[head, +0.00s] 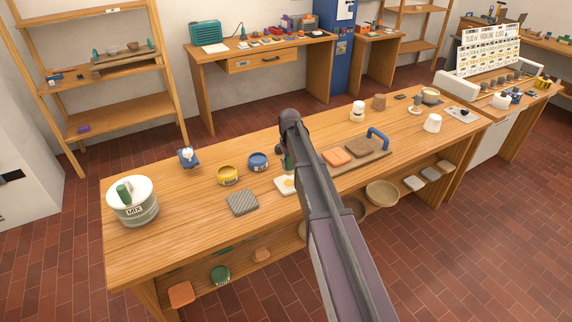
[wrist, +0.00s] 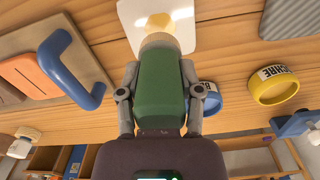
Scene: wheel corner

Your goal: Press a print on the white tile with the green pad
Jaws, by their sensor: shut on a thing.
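The green pad (wrist: 160,85) is held upright between the two fingers of my gripper (wrist: 160,70) in the wrist view. Its pale lower end points at the white tile (wrist: 130,12), which bears a yellow patch. In the head view the tile (head: 283,187) lies on the workbench left of my arm, and the pad (head: 289,163) shows just above it, partly hidden by my arm. I cannot tell whether the pad touches the tile. My gripper is shut on the pad.
A ribbed grey mat (head: 242,202), a yellow tin (head: 228,176) and a blue tin (head: 258,161) stand left of the tile. A board with a blue handle (head: 378,138) lies to the right. A MIX bucket (head: 132,204) stands at the left end.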

